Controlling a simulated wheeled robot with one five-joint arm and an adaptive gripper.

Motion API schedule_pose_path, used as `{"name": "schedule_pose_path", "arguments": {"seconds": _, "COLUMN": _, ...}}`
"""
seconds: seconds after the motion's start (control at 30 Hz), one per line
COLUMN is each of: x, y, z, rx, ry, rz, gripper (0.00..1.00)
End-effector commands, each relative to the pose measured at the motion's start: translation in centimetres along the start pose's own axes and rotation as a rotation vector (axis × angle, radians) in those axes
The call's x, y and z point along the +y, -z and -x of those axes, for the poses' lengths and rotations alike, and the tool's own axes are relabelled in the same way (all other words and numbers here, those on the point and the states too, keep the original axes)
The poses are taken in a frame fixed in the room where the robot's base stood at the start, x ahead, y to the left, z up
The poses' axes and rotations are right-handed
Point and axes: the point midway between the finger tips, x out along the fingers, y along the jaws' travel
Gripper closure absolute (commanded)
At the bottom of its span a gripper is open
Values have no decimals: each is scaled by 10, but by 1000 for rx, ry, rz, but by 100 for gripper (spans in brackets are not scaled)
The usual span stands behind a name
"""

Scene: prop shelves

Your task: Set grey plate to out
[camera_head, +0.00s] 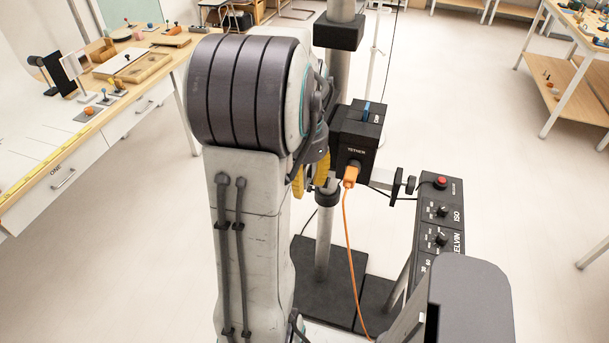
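My gripper (311,175) shows yellow finger pads beside my arm, just left of a black box (352,133) marked TETHER. My arm partly hides the fingers, so I cannot tell how far apart they are or whether they touch anything. The box is on a grey upright post. A blue piece (366,111) sticks up from its top, and an orange plug (350,176) with an orange cable is in its front. I cannot make out for certain which part is the grey plate; it may be hidden behind my arm.
A black control panel (428,233) with knobs and a red button (440,182) stands right of the box. A black base plate (318,280) lies below. A prop-covered table (60,135) is at left, another (578,32) at upper right.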

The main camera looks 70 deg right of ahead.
Motion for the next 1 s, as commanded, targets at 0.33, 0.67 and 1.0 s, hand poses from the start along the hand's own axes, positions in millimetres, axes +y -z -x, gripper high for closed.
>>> {"name": "schedule_pose_path", "arguments": {"seconds": 0.33, "x": 0, "y": 0, "z": -2, "rx": 0, "ry": 0, "rz": 0, "gripper": 66}}
{"name": "schedule_pose_path", "arguments": {"seconds": 0.67, "x": 0, "y": 0, "z": -2, "rx": 0, "ry": 0, "rz": 0, "gripper": 89}}
{"name": "schedule_pose_path", "arguments": {"seconds": 1.0, "x": 0, "y": 0, "z": -2, "rx": 0, "ry": 0, "rz": 0, "gripper": 100}}
